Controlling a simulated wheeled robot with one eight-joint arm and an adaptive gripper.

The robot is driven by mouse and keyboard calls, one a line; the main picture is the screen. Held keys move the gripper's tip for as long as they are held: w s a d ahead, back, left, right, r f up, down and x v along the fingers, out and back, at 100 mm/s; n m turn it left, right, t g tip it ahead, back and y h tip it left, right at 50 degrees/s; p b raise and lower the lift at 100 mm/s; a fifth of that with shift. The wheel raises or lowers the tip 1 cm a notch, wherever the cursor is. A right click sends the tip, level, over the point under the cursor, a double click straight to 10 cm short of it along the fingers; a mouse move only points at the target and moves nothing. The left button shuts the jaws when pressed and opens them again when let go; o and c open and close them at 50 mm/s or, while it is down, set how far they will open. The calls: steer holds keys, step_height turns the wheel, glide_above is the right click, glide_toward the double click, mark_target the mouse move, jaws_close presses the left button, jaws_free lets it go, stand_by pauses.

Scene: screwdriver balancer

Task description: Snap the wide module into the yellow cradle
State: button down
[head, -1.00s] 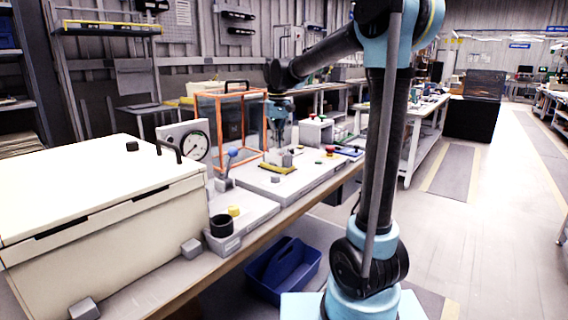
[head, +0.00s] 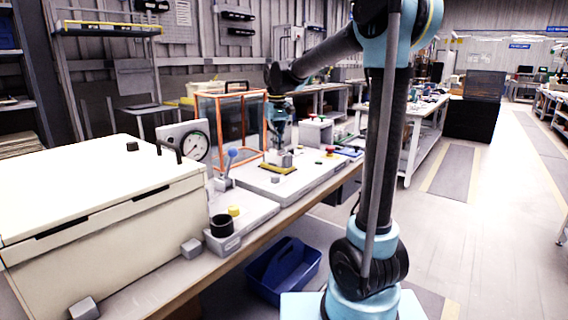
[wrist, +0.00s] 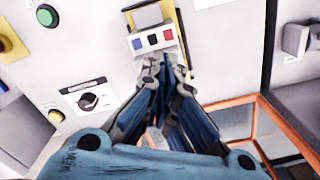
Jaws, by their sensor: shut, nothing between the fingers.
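In the head view, my gripper (head: 278,146) points down over the bench panel, right by the small yellow cradle (head: 275,169).
The orange-framed clear box (head: 231,125) stands close beside my gripper. A blue-knobbed lever (head: 228,168) and a dial gauge (head: 196,146) are left of it. A rotary knob (wrist: 90,101) and a green button (wrist: 47,15) sit on the panel. A large cream case (head: 100,200) fills the left.

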steer(key=shift+f, duration=0.1)
steer(key=shift+r, duration=2.5)
steer(key=s+d+f+m+t, duration=0.1)
steer(key=s+d+f+m, duration=0.1)
steer(key=s+d+f, duration=0.8)
steer(key=s+d+f+m+t, duration=0.1)
steer(key=s+d+f, duration=0.2)
steer(key=s+d, duration=0.75)
steer(key=s+d+f+m, duration=0.1)
steer(key=s+f, duration=0.9)
steer(key=s, duration=0.1)
steer(key=shift+f, duration=0.25)
steer(key=shift+s, duration=0.1)
